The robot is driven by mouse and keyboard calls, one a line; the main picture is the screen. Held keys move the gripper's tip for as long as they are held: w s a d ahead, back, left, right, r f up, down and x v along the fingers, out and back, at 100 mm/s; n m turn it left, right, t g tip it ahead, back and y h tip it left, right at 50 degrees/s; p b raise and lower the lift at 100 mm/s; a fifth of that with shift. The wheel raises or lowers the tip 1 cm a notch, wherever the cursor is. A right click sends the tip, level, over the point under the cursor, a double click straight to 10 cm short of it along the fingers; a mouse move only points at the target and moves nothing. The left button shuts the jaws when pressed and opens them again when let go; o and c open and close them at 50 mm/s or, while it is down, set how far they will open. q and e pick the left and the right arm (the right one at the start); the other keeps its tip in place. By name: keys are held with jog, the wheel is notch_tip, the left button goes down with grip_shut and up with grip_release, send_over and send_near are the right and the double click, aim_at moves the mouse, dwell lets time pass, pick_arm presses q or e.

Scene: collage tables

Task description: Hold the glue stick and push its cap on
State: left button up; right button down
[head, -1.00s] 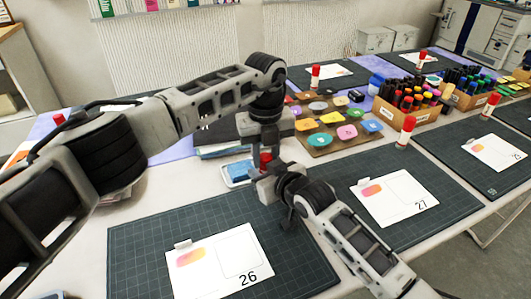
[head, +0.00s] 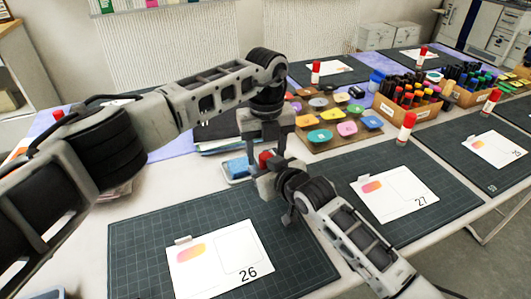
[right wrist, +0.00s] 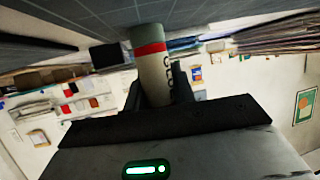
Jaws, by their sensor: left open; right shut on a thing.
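My right gripper (head: 267,178) is shut on the glue stick, above the back edge of the mat with card 26. In the right wrist view the stick's pale body (right wrist: 154,75), with a red band and a grey-green end, stands out from between my fingers. In the head view a red part, apparently the cap (head: 265,158), shows just above my right gripper. My left gripper (head: 266,147) is open and points down, directly over the red part. The arms hide most of the stick there, so I cannot tell how far the cap is on.
A blue item in a white tray (head: 237,168) lies just left of my grippers. A wooden board of coloured pads (head: 325,128) and a box of markers (head: 408,105) stand behind to the right. Another red-capped glue stick (head: 406,128) stands nearby. Card 26 (head: 220,260) lies in front.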

pick_arm(q)
notch_tip(320, 180, up, 11)
dwell(0.3)
jog(key=shift+a, duration=0.1)
pick_arm(e)
jog(key=c, duration=1.1)
grip_release()
pick_arm(q)
jog(key=shift+r+p, duration=0.8)
pick_arm(e)
jog(key=v, duration=1.6)
